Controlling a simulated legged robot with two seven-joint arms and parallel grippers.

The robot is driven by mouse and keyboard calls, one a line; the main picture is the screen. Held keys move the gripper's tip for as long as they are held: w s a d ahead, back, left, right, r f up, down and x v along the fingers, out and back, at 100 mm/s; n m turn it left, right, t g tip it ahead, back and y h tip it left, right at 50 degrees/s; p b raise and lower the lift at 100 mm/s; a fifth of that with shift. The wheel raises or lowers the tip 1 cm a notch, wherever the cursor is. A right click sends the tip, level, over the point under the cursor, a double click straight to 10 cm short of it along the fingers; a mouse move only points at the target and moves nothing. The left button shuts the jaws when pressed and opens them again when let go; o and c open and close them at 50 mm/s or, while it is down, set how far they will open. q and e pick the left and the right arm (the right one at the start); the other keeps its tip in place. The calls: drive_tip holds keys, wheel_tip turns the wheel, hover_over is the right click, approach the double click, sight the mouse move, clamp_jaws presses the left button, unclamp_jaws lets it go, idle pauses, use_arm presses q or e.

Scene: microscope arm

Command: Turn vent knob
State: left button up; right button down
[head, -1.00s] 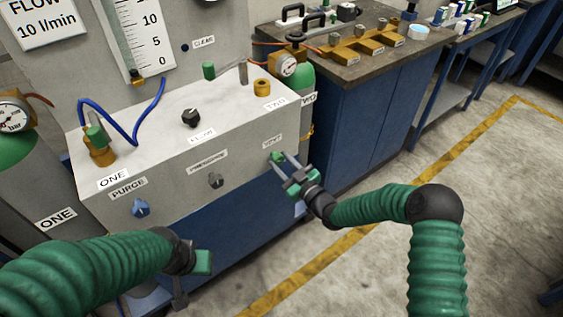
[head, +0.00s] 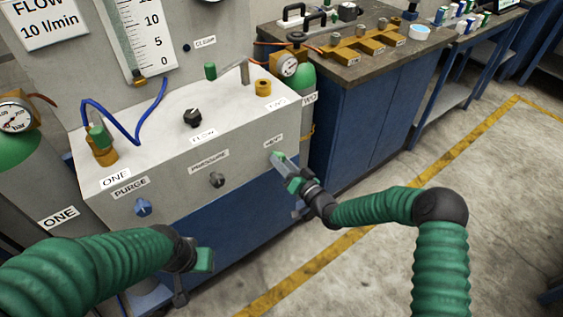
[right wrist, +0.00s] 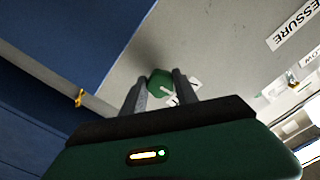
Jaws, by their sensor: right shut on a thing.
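The green vent knob (right wrist: 159,83) is on the front panel of the grey cabinet, under the VENT label (head: 273,141). In the right wrist view it sits between the two grey fingers of my right gripper (right wrist: 160,90), which is shut on it. In the head view my right gripper (head: 279,159) reaches the panel from the lower right, and its fingers hide the knob. My left gripper (head: 192,275) hangs low in front of the cabinet, away from the panel; its fingers are too unclear to read.
The PURGE knob (head: 142,207), the PRESSURE knob (head: 217,180) and the FLOW knob (head: 192,118) are on the same cabinet. A green cylinder (head: 302,82) with a gauge stands behind its right end. A blue bench (head: 365,110) stands to the right. The floor at right is clear.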

drive_tip(key=shift+f+m, duration=0.1)
drive_tip(key=shift+m, duration=0.6)
drive_tip(key=shift+d, duration=0.1)
drive_tip(key=c, duration=0.9)
unclamp_jaws()
drive_tip(key=shift+c, duration=0.2)
drive_tip(key=p+v, duration=0.3)
drive_tip(key=v, duration=1.4)
